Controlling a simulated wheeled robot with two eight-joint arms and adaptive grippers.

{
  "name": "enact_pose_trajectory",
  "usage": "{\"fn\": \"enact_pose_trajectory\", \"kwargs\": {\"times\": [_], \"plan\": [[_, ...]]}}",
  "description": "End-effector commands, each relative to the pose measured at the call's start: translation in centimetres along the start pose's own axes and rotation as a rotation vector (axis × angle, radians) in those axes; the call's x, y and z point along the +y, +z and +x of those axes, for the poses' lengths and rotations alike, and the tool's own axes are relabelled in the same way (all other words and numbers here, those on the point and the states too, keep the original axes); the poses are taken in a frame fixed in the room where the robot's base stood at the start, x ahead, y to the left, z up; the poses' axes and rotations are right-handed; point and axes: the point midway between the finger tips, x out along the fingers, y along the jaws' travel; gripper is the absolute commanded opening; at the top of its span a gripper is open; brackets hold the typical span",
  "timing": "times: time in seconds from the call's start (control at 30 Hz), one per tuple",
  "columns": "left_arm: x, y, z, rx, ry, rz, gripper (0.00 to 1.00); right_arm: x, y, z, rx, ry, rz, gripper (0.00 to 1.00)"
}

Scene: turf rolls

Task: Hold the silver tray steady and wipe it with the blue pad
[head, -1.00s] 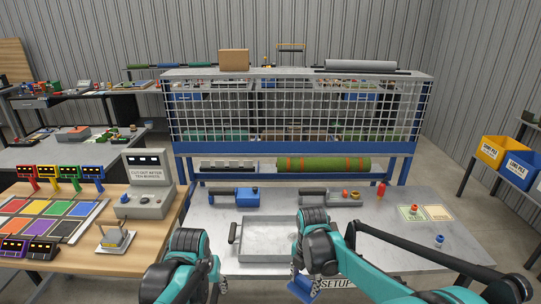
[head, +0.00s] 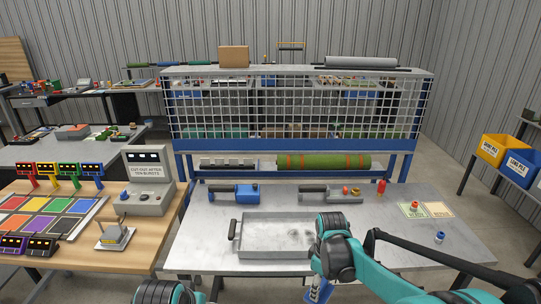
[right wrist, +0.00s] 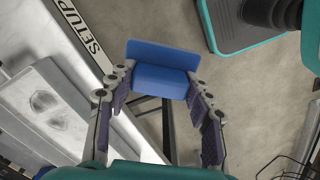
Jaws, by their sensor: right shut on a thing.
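The silver tray (head: 270,238) lies on the grey table with a black handle at its left. Dark smudges show on its bare floor, and part of it shows in the right wrist view (right wrist: 62,128). My right gripper (head: 319,284) is in front of the table's near edge, right of the tray. It is shut on the blue pad (right wrist: 160,56), which hangs over the floor, apart from the tray. In the head view the arm mostly hides the pad. Of my left arm only a link shows at the bottom edge; its gripper is out of view.
Behind the tray lie a blue-and-grey tool (head: 234,194) and a grey holder (head: 325,195). A mesh-fronted rack (head: 295,110) stands behind the table. The tabletop left of the tray is clear.

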Motion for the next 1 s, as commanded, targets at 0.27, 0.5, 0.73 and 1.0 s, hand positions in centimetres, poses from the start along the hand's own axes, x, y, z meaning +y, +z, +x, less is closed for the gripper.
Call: {"fn": "enact_pose_trajectory", "kwargs": {"times": [0.27, 0.5, 0.73, 1.0], "plan": [[-0.4, 3.6, -0.6, 0.095, -0.002, 0.0, 0.46, 0.8, 2.0, 1.2, 0.0, 0.0, 0.636, 0.24], [-0.5, 4.8, -0.7, 0.133, -0.003, 0.001, 0.46, 1.0, 2.8, 1.6, 0.0, 0.0, 0.9, 0.24], [-0.5, 4.9, -0.7, 0.138, -0.003, 0.001, 0.46, 1.1, 2.9, 1.6, 0.0, 0.0, 0.933, 0.24], [-0.5, 4.5, -1.4, 0.137, -0.003, 0.001, 0.46, 0.9, 2.9, 1.1, 0.0, 0.0, 0.931, 0.24]]}}
